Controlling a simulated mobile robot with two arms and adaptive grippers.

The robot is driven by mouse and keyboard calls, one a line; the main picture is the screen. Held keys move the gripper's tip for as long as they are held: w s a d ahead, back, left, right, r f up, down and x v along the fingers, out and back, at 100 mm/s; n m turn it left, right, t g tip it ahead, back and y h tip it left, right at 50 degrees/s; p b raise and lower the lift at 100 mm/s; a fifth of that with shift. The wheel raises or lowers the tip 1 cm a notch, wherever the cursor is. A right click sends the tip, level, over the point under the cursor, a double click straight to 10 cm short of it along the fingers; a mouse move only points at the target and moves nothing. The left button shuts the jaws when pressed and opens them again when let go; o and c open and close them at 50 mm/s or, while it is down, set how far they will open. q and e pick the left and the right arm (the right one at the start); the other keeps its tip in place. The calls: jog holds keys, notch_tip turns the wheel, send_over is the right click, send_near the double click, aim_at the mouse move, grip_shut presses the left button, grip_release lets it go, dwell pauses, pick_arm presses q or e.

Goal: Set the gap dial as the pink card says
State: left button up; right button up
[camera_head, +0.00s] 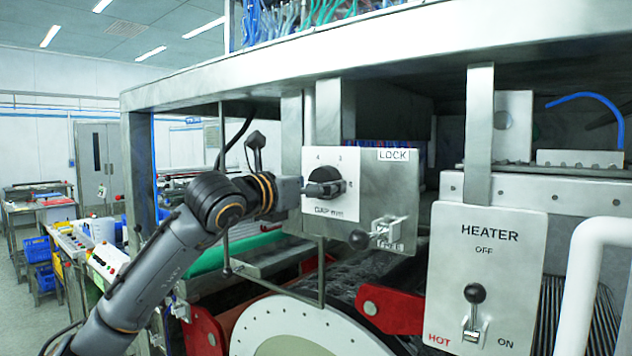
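The knob's pointer is hidden or too small to read. I see no pink card in this view. My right gripper is not in view.
Beside the dial, a black-ball lever (358,240) sits below a "LOCK" label, with a metal bracket (388,230). A heater panel (510,225) with a black-knobbed lever (474,294) is at right. A white pipe (590,270) stands in front. The drum (290,325) is below.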

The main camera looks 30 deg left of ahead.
pick_arm(q)
jog(key=c, duration=1.2)
